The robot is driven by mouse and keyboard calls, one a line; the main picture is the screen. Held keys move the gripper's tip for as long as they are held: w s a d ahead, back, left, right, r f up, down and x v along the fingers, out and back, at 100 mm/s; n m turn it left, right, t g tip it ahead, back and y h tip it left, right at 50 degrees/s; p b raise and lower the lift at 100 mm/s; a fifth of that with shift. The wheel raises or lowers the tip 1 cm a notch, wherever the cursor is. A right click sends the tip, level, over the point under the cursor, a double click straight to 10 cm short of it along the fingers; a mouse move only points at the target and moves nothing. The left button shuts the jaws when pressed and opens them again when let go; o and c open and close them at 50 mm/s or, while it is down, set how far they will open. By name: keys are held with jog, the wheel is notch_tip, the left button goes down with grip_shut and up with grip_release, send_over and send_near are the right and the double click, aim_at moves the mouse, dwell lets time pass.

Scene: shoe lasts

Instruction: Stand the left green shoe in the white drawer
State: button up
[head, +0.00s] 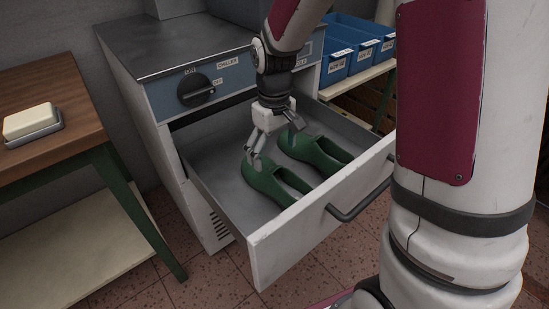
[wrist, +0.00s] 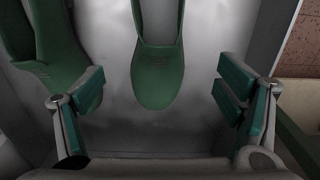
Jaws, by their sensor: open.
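Two green shoes lie side by side, sole down, in the pulled-out white drawer (head: 292,238). The left green shoe (head: 262,182) is nearer the drawer's left wall, with its toe towards the cabinet. The right green shoe (head: 307,150) is beside it. My gripper (head: 256,150) is open and empty over the left shoe's toe. In the wrist view, the left shoe (wrist: 158,78) lies in line with the gap between my spread fingers (wrist: 158,90), apparently clear of both. The right shoe (wrist: 50,58) is partly behind one finger there.
The cabinet (head: 160,42) has a dial on its blue panel above the drawer. A wooden table (head: 60,105) with a butter dish (head: 32,123) stands at left. Blue bins (head: 352,45) stand at the back right. The drawer's left wall is close to the left shoe.

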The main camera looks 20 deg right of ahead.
jog(key=shift+r, duration=0.45)
jog(key=s+r, duration=0.7)
jog(key=r, duration=0.1)
jog(key=s+r+m, duration=0.1)
jog(key=s+r, duration=0.2)
jog(key=s, duration=0.9)
jog(key=s+r+m, duration=0.2)
jog(key=s+r, duration=0.1)
jog(key=s, duration=0.9)
jog(key=shift+s+a+r+m, duration=0.2)
jog(key=shift+s+a+m, duration=0.05)
jog(key=shift+s+m, duration=0.05)
notch_tip(320, 180, up, 28)
jog(key=t+p, duration=0.4)
jog(key=p, duration=2.2)
jog(key=shift+d+f, duration=0.15)
jog(key=shift+d, duration=0.15)
